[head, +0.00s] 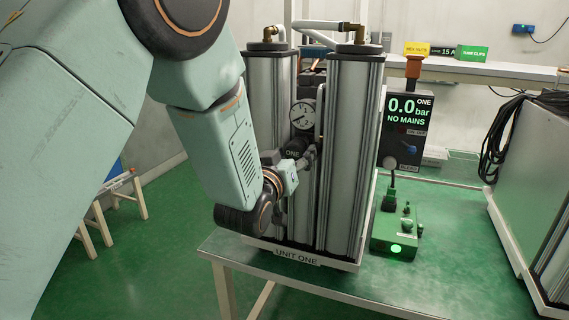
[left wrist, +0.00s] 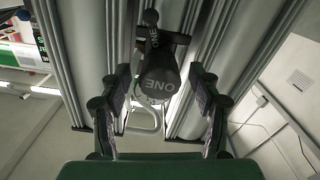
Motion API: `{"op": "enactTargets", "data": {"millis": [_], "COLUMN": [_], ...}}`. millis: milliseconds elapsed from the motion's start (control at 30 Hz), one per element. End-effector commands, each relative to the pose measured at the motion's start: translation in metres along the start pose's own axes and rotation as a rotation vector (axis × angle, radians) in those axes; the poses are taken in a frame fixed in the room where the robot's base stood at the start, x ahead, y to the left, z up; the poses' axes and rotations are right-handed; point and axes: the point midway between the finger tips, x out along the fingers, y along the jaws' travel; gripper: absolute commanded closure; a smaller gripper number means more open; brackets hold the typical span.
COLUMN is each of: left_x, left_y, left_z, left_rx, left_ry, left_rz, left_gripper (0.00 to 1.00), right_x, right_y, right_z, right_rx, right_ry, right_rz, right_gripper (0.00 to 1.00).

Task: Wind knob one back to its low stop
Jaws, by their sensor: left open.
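Unit one (head: 355,170) is a pair of tall grey metal columns on a base labelled UNIT ONE. Knob one (head: 292,153) is a dark round knob marked ONE, in the gap between the columns below a white dial gauge (head: 303,115). In the left wrist view knob one (left wrist: 158,82) shows end-on between the fingers. My left gripper (head: 310,155) is open in front of the columns, its fingers (left wrist: 160,90) on either side of the knob with gaps showing. I cannot tell how deep the knob sits between them. My right gripper is not in view.
A dark display box (head: 405,125) reads 0.0 bar, ONE, NO MAINS. A green control box (head: 396,235) with a lit green lamp stands right of the columns on the green bench (head: 330,285). A grey cabinet (head: 530,190) with hanging black cables stands at the right.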

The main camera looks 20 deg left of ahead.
Motion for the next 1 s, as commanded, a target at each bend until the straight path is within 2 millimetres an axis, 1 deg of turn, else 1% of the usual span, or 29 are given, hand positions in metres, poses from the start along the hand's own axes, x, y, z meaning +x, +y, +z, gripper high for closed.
{"op": "enactTargets", "data": {"millis": [167, 400, 600, 700, 800, 1000], "left_x": [-0.028, -0.073, -0.101, -0.109, -0.112, -0.113], "left_y": [0.0, 0.0, 0.0, 0.0, 0.0, 0.0], "left_z": [0.0, 0.0, 0.0, -0.001, -0.001, -0.001], "left_rx": [0.001, 0.002, 0.001, 0.001, 0.001, 0.0], "left_ry": [-0.002, -0.002, -0.002, 0.0, 0.001, 0.002], "left_rz": [0.0, 0.0, -0.001, 0.0, 0.0, 0.0], "left_gripper": [0.37, 0.37, 0.37, 0.37, 0.37, 0.37], "right_x": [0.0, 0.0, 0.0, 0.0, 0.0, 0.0], "right_y": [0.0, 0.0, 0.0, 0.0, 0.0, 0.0], "right_z": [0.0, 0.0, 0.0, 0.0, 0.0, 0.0], "right_rx": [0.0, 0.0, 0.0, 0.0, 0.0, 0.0], "right_ry": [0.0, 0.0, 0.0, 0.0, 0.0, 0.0], "right_rz": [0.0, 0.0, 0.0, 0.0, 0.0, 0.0], "right_gripper": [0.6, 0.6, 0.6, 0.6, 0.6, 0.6]}}
